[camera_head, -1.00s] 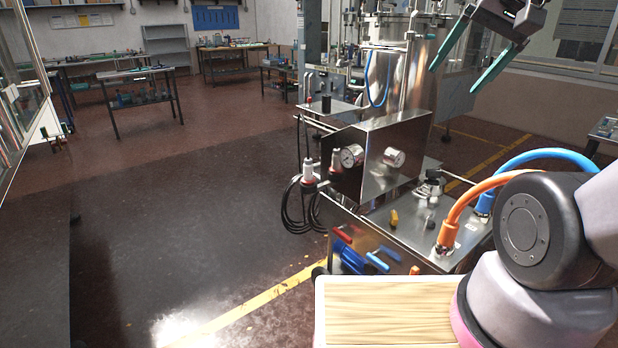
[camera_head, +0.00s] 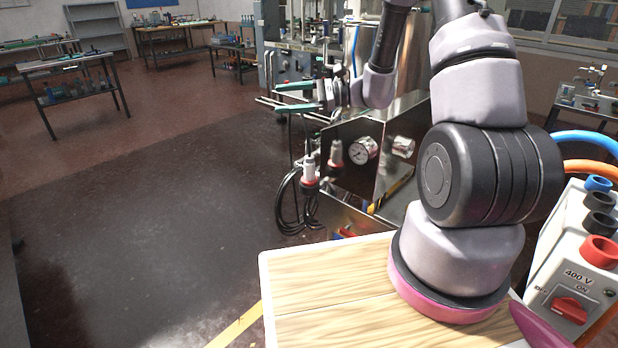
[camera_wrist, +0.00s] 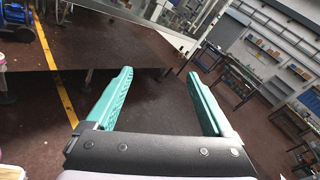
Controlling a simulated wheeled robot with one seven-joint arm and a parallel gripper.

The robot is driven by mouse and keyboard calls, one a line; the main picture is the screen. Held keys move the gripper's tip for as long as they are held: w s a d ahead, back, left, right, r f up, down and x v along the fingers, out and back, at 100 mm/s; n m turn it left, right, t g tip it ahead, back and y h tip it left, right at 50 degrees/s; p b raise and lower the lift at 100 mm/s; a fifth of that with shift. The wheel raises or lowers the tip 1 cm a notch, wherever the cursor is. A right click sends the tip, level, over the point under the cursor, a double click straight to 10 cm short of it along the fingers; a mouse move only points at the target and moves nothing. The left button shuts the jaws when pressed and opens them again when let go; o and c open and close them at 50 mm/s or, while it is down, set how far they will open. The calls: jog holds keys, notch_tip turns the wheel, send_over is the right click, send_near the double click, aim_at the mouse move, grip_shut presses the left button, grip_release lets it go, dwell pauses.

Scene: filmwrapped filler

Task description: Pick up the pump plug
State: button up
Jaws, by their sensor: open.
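The pump plug (camera_head: 309,168) is a white and red plug with a black cable, hanging upright at the left side of the steel pump machine (camera_head: 352,192) in the head view. Its reflection shows in the shiny panel beside it. My gripper (camera_head: 276,98) is open, with green fingers pointing left. It is above the plug in the picture and apart from it. In the wrist view my gripper (camera_wrist: 158,95) is open and empty between its two fingers, with floor behind. I cannot make out the plug in the wrist view.
A coiled black cable (camera_head: 287,205) hangs below the plug. A grey box marked 400 V (camera_head: 578,262) with a red switch stands at the right. My wooden top (camera_head: 330,292) is in front. Open floor (camera_head: 150,200) lies to the left; workbenches (camera_head: 72,88) stand behind.

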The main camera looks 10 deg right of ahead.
jog(key=w+d+f+m+t+h, duration=0.1)
jog(key=w+d+f+m+t, duration=0.1)
jog(key=w+f+m+t, duration=0.3)
jog(key=w+d+f+m+t, duration=0.2)
jog(key=f+m+t, duration=0.1)
jog(key=f, duration=0.5)
jog(key=m+t+h, duration=0.5)
jog(key=m+h, duration=0.2)
send_near(312, 166)
jog(key=w+a+r, duration=0.1)
jog(key=w+a, duration=0.2)
jog(key=w, duration=0.2)
jog(key=w+a, duration=0.1)
jog(key=w, duration=0.1)
jog(key=shift+w+a+f+m+h, duration=0.2)
jog(key=shift+f+m+h, duration=0.1)
jog(key=shift+h, duration=0.1)
jog(key=x, duration=0.6)
jog(key=shift+w+d+f, duration=0.1)
jog(key=shift+w+d, duration=0.05)
jog(key=shift+w, duration=0.25)
grip_shut()
